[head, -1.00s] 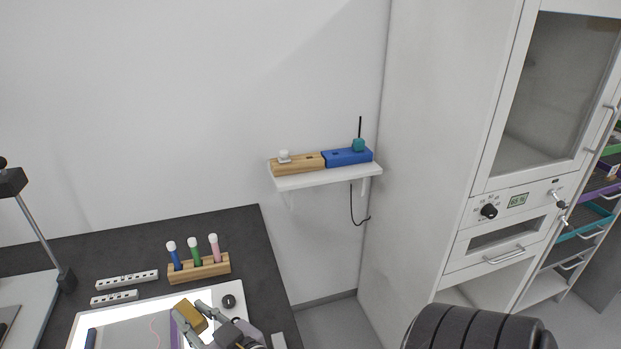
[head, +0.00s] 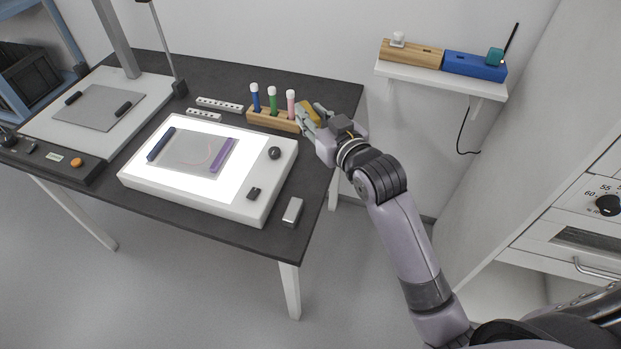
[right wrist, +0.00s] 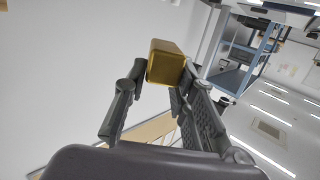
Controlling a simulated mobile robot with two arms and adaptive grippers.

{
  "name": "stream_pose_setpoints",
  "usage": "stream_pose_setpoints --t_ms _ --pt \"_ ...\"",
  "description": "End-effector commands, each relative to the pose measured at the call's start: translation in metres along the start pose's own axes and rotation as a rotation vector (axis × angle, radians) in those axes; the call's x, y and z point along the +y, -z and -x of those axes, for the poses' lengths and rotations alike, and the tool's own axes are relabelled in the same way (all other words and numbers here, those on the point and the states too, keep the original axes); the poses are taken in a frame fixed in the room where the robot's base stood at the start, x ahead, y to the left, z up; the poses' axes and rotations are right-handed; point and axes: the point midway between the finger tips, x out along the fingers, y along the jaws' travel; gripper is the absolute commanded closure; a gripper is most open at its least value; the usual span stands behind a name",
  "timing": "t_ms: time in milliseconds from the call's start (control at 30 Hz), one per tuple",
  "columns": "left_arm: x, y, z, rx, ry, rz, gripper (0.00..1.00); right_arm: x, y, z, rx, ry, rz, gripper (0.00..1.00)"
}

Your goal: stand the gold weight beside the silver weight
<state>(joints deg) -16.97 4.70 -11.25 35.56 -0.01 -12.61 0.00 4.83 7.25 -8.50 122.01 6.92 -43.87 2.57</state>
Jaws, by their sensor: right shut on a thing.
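The gold weight (right wrist: 165,62) is a small block held between the fingertips of my right gripper (head: 310,117). In the head view the gold weight (head: 314,109) is partly covered by the fingers, near the right end of the wooden pen rack. It appears raised off the table; the exact gap cannot be told. The silver weight (head: 292,212) is a small grey block lying on the dark table, at the right front of the light box and apart from the gripper. My left gripper is not in view.
The light box (head: 255,206) has a knob and a sheet with dark and purple bars. The pen rack (head: 262,117) holds blue, green and pink pens. A wall shelf (head: 420,76) carries wooden and blue blocks. Bare table (head: 313,190) lies around the silver weight.

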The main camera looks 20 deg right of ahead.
Motion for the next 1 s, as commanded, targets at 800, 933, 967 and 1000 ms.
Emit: stream_pose_setpoints --t_ms 800,933,967,1000 --pt "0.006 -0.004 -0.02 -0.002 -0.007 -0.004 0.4 0.001 -0.156 -0.023 0.001 0.0 -0.001 1.0" --pt "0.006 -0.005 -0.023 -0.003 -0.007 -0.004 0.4 0.001 -0.177 -0.026 -0.001 0.0 -0.001 1.0" --pt "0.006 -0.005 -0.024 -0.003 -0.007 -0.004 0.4 0.001 -0.18 -0.027 0.0 0.0 -0.001 1.0" --pt "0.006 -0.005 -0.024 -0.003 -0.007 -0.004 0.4 0.001 -0.185 -0.027 0.001 0.0 -0.001 1.0"
